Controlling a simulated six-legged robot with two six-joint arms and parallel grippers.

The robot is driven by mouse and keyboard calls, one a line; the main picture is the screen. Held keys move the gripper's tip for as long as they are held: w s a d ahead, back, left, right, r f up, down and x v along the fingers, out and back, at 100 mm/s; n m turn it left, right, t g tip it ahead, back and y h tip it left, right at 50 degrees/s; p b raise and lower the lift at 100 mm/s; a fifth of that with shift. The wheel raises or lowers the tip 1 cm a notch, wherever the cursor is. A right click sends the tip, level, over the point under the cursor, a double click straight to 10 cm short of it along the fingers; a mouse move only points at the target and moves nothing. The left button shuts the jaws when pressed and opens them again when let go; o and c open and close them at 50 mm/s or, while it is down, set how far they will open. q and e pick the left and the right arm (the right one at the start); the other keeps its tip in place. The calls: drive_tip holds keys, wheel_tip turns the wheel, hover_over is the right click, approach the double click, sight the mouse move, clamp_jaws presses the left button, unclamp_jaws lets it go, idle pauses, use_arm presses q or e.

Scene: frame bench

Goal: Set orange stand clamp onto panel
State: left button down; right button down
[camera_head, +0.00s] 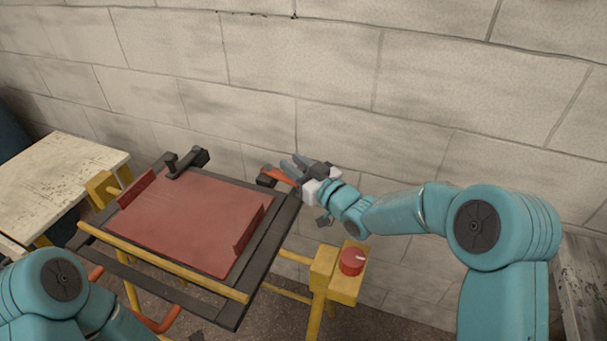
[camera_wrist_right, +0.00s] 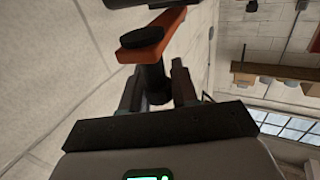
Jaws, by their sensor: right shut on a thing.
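The red panel (camera_head: 185,222) lies tilted on a dark frame (camera_head: 262,262), with raised red edges at its left and right. The orange stand clamp (camera_head: 279,174) is at the frame's back right corner; I cannot tell whether it touches panel or frame. My right gripper (camera_head: 297,166) is shut on it. In the right wrist view the clamp shows as an orange bar (camera_wrist_right: 133,53) with a black knob and a black post (camera_wrist_right: 153,82) between the fingers (camera_wrist_right: 157,75). My left arm shows at the lower left, but its gripper is out of view.
A dark clamp (camera_head: 186,164) sits at the frame's back left edge. A yellow stand carries the frame, with a red knob (camera_head: 352,261) on a yellow box (camera_head: 340,284) at right. A worn table (camera_head: 58,180) stands left. A block wall (camera_head: 330,75) is close behind.

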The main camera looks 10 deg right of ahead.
drive_tip(key=shift+s+a+f+m+t+h+b, duration=0.1)
drive_tip(key=shift+s+a+m+t+h+b, duration=0.2)
drive_tip(key=shift+h+b, duration=0.1)
use_arm(q)
drive_tip(key=shift+s+a+f, duration=0.15)
drive_tip(key=shift+s+f, duration=0.15)
drive_tip(key=shift+f, duration=0.4)
use_arm(e)
drive_tip(key=c, duration=0.9)
unclamp_jaws()
drive_tip(key=shift+c, duration=0.2)
use_arm(q)
drive_tip(key=shift+a, duration=0.1)
use_arm(e)
drive_tip(key=shift+r, duration=0.25)
use_arm(q)
wheel_tip(320, 180, up, 2)
drive_tip(key=p, duration=0.2)
drive_tip(key=shift+r+p, duration=0.25)
drive_tip(key=shift+p, duration=0.1)
use_arm(e)
wheel_tip(320, 180, up, 20)
drive_tip(key=shift+f, duration=0.15)
drive_tip(key=shift+c, duration=0.2)
